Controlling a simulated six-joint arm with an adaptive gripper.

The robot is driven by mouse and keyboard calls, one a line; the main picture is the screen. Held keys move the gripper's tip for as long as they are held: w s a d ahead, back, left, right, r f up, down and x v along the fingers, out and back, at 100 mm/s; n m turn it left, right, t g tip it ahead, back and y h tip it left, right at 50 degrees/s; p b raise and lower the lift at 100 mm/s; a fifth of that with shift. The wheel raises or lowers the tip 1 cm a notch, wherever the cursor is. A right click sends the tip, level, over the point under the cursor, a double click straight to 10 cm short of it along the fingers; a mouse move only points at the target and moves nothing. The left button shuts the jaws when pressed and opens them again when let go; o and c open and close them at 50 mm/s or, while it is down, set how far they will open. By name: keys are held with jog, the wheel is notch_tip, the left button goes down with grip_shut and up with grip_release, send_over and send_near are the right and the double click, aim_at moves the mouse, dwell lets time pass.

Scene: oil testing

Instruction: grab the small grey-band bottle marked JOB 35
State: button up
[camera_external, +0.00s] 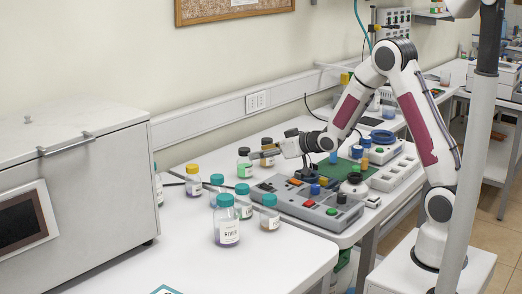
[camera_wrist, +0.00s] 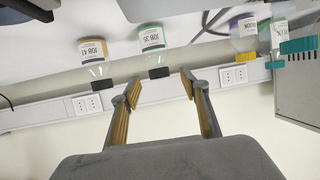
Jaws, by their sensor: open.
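The JOB 35 bottle (camera_wrist: 153,42) shows upside down in the wrist view, with a black cap and a band at its base that looks pale green rather than grey. In the external view a black-capped bottle with green at its base (camera_external: 244,166) appears to be the same one. My gripper (camera_wrist: 160,88) is open and empty. Its two fingers point toward this bottle, whose cap appears between the fingertips. In the external view my gripper (camera_external: 257,154) is just right of the bottle, at about cap height. The exact gap cannot be told.
The JOB 43 bottle (camera_wrist: 94,52), orange-banded and black-capped, stands close beside, left in the wrist view. Several capped bottles, including a large teal-capped one (camera_external: 226,224), stand nearer the front. A grey button panel (camera_external: 310,205) lies right. A large white machine (camera_external: 75,190) stands left.

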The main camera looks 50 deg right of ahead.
aim_at(246, 157)
jog(key=shift+x, duration=1.25)
jog(key=shift+w, duration=0.1)
jog(key=shift+d+x, duration=0.1)
jog(key=shift+x, duration=1.15)
jog(key=shift+d+x, duration=0.15)
jog(key=shift+x, duration=1.1)
jog(key=shift+r, duration=0.1)
grip_shut()
